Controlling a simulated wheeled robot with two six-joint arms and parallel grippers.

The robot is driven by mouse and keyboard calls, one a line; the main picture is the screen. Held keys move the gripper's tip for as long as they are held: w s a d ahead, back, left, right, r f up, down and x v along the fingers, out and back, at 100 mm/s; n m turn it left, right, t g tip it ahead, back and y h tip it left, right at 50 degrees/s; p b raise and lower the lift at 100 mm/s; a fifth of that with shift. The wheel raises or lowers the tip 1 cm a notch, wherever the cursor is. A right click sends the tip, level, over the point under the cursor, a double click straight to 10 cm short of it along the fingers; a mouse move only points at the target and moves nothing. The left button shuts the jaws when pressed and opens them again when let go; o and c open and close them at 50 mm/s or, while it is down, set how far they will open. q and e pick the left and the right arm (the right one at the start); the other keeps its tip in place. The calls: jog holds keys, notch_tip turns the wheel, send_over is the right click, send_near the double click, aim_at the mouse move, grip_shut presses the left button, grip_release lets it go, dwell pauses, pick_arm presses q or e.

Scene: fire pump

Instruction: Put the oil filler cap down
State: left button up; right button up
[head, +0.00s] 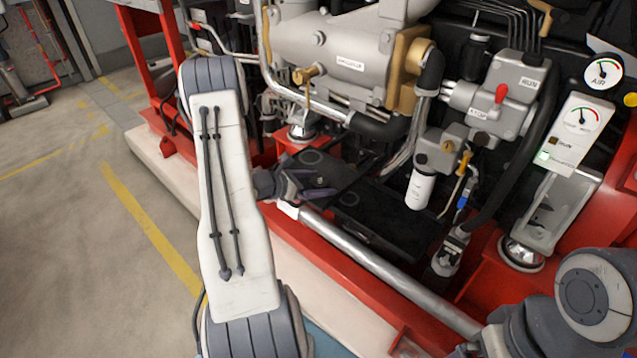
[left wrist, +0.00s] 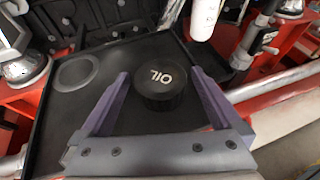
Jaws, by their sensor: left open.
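The oil filler cap (left wrist: 160,88) is a round black cap marked OIL. In the left wrist view it stands upright on a flat black tray (left wrist: 75,110), between the two purple fingers of my left gripper (left wrist: 160,76). The fingers are open, with a gap visible on each side of the cap. In the head view my left gripper (head: 325,183) is low over the black tray (head: 345,172); I cannot make out the cap clearly there. My right gripper is not in view; only part of my right arm shows at the lower right.
A ringed recess (left wrist: 76,72) lies left of the cap on the tray. A silver pipe (head: 390,270) and red frame run along the tray's front. A white filter (head: 420,190) hangs to the right. The pump body (head: 340,50) stands behind. Open floor lies left.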

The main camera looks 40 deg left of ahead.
pick_arm(q)
jog(key=shift+r+p, duration=0.45)
jog(key=shift+r, duration=0.2)
jog(key=v, duration=1.2)
jog(key=shift+f, duration=0.2)
jog(key=x, duration=1)
jog(key=shift+w+d+f, duration=0.15)
jog(key=shift+w, duration=0.1)
jog(key=shift+w+d+f+b, duration=0.15)
jog(key=shift+w+f+b, duration=0.5)
jog(key=shift+f+b, duration=0.1)
jog(key=shift+f, duration=0.15)
jog(key=shift+s+r, duration=0.1)
jog(key=shift+r, duration=0.1)
jog(key=shift+r+p, duration=0.1)
jog(key=shift+p, duration=0.2)
